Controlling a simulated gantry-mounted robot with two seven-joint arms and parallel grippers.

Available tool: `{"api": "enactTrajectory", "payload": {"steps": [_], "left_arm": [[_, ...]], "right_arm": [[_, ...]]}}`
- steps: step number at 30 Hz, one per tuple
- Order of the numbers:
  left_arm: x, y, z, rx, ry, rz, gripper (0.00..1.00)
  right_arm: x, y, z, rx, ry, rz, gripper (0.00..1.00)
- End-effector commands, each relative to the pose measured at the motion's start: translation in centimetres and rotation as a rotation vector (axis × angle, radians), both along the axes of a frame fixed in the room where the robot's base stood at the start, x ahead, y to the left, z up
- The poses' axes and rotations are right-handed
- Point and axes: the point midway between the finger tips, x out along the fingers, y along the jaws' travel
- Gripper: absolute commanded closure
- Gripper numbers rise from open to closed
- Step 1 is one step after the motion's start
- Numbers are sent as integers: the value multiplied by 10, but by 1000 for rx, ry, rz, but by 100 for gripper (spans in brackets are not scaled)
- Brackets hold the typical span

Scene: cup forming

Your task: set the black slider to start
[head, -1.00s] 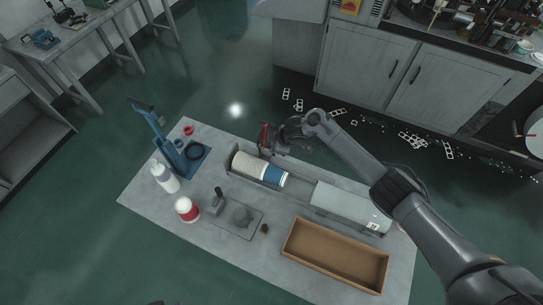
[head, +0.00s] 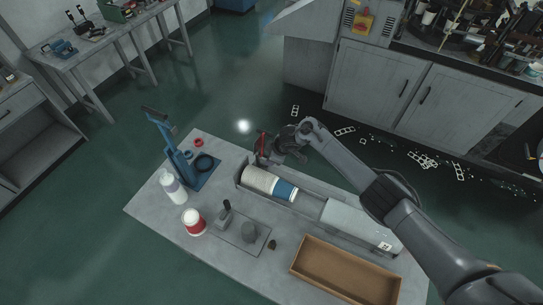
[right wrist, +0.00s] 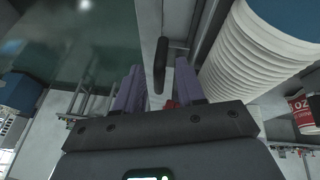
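The black slider (right wrist: 161,66) shows in the right wrist view as an upright dark handle on a grey rail beside the stack of white cups (right wrist: 255,65). My right gripper (right wrist: 158,85) is open, with its purple fingers spread. The slider appears between and just beyond the fingertips, and I see no contact. In the head view my right gripper (head: 266,157) is at the back edge of the long grey cup trough (head: 309,202), near its left end, and it hides the slider. My left gripper is not in view.
The table also holds a blue press (head: 170,145), a white bottle (head: 173,188), a red and white can (head: 193,222), a grey plate with a small dark tool (head: 225,212), and an empty brown tray (head: 345,275). The table's front left is clear.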

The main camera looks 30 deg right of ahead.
Motion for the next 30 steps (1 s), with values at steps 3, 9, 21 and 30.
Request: {"api": "enactTrajectory", "payload": {"steps": [3, 9, 21, 30], "left_arm": [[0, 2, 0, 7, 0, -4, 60], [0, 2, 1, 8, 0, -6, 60], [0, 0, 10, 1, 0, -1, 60], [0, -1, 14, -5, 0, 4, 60]], "right_arm": [[1, 0, 2, 1, -3, 1, 60], [2, 1, 5, 3, -5, 3, 60], [-13, -6, 42, 3, -7, 4, 60], [-32, -13, 84, 1, -7, 3, 60]]}}
